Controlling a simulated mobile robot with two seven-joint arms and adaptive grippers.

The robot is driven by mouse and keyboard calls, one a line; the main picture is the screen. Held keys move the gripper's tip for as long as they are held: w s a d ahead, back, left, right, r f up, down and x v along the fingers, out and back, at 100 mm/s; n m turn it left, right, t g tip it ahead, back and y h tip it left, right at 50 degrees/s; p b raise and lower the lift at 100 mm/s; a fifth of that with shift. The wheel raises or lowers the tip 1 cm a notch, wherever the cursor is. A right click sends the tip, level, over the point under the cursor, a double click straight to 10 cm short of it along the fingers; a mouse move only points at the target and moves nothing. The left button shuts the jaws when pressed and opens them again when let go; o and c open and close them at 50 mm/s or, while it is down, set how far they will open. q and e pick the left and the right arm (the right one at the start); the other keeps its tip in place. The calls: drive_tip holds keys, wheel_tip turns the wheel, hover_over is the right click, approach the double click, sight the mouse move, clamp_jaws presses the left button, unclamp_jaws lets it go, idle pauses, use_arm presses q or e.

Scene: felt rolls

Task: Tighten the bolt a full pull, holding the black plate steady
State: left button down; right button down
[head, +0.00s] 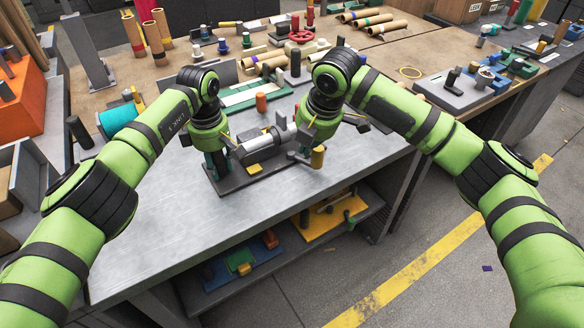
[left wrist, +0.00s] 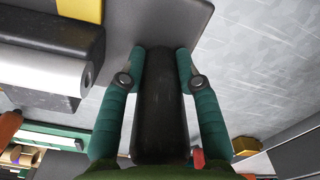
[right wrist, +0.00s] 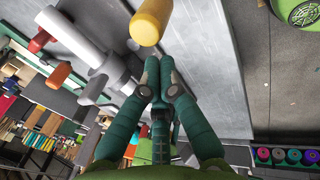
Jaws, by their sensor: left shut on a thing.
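The black plate (head: 232,184) lies on the grey bench top near its front edge and carries a grey cylindrical fixture (head: 262,147). My left gripper (head: 219,165) is at the plate's left end. In the left wrist view its fingers (left wrist: 160,62) are shut on an upright black handle (left wrist: 160,110). My right gripper (head: 303,138) is at the fixture's right end, near a yellow handle (head: 317,157). In the right wrist view its fingertips (right wrist: 160,68) are nearly together, with the yellow handle (right wrist: 150,20) just beyond them, apart. I cannot clearly make out the bolt.
An orange cylinder (head: 261,102) stands behind the fixture near a green-and-white tray (head: 250,94). Rolls, pegs and a red handwheel (head: 301,36) crowd the back bench. The bench top (head: 150,220) is clear at front left. A lower shelf holds a yellow tray (head: 330,220).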

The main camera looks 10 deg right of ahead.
sight(215, 155)
use_arm(q)
drive_tip(key=shift+a+f, duration=0.1)
use_arm(e)
drive_tip(key=r, duration=0.1)
drive_tip(key=a+r, duration=0.1)
drive_tip(key=r, duration=0.1)
drive_tip(key=shift+s+r, duration=0.15)
drive_tip(key=shift+r, duration=0.15)
use_arm(q)
unclamp_jaws()
idle(0.6)
drive_tip(key=shift+r, duration=0.4)
use_arm(e)
drive_tip(key=shift+r, duration=0.1)
use_arm(q)
drive_tip(key=shift+r+p, duration=0.65)
drive_tip(key=shift+r, duration=0.5)
use_arm(e)
drive_tip(key=shift+r, duration=0.5)
